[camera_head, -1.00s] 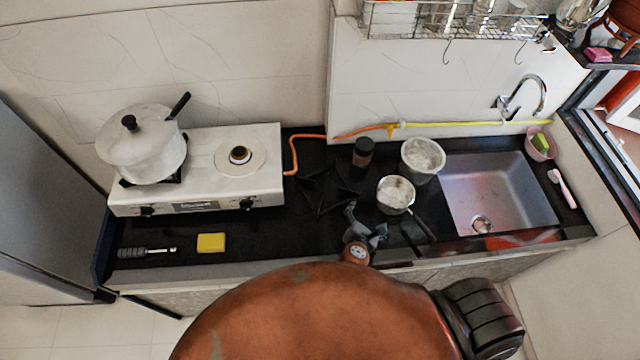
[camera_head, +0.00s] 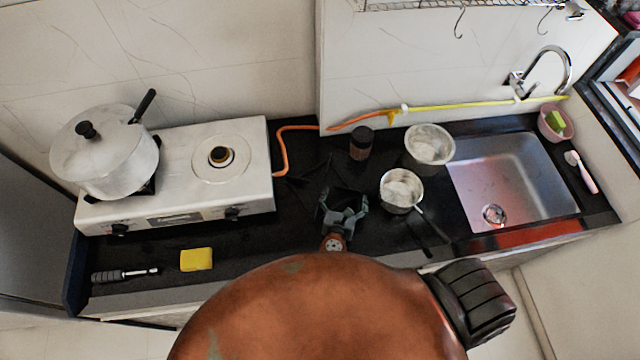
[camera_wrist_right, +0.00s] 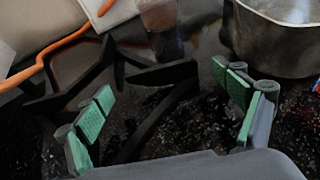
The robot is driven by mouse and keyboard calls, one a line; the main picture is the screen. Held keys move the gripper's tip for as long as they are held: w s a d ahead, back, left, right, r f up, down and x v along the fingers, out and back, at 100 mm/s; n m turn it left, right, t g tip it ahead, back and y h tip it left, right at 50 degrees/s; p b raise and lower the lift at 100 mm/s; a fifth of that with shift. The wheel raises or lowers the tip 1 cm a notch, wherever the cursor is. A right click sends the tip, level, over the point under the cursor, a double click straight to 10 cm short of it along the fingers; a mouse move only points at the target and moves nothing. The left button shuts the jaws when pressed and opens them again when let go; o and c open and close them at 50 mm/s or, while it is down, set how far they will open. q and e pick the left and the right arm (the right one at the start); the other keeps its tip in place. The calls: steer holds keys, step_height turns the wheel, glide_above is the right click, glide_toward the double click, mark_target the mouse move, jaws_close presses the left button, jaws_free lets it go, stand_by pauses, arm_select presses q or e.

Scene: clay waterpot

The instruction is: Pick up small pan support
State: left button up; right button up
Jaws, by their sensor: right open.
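The small pan support is a black, open frame of thin bars lying on the black counter. It is hard to make out in the head view against the dark top. In the right wrist view, the pan support (camera_wrist_right: 162,75) has bars running between and beyond my fingers. My right gripper (camera_head: 342,206) is open over the near side of the support. In the wrist view, the right gripper (camera_wrist_right: 167,112) shows green pads spread wide on both sides of a bar, with nothing clamped. My left gripper is not in view.
A dark jar (camera_head: 360,143) stands just behind the support. A small pan (camera_head: 401,190) and a metal pot (camera_head: 429,146) stand to the right, before the sink (camera_head: 515,180). The stove (camera_head: 255,185) and orange hose (camera_head: 283,150) are left. A yellow sponge (camera_head: 196,259) lies at front left.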

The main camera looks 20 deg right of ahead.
mark_target(347, 190)
steer(key=x, duration=0.2)
steer(key=shift+w+d, duration=0.2)
steer(key=shift+w, duration=0.1)
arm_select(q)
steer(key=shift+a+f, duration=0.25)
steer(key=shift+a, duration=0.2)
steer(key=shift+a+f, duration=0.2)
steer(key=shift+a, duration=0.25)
arm_select(e)
steer(key=shift+w+d, duration=0.1)
steer(key=shift+c, duration=0.3)
steer(key=c, duration=0.3)
steer(key=shift+w+d+f, duration=0.15)
steer(key=shift+d, duration=0.05)
steer(key=c, duration=0.3)
steer(key=shift+d, duration=0.1)
steer(key=c, duration=0.5)
steer(key=shift+f, duration=0.1)
steer(key=c, duration=1)
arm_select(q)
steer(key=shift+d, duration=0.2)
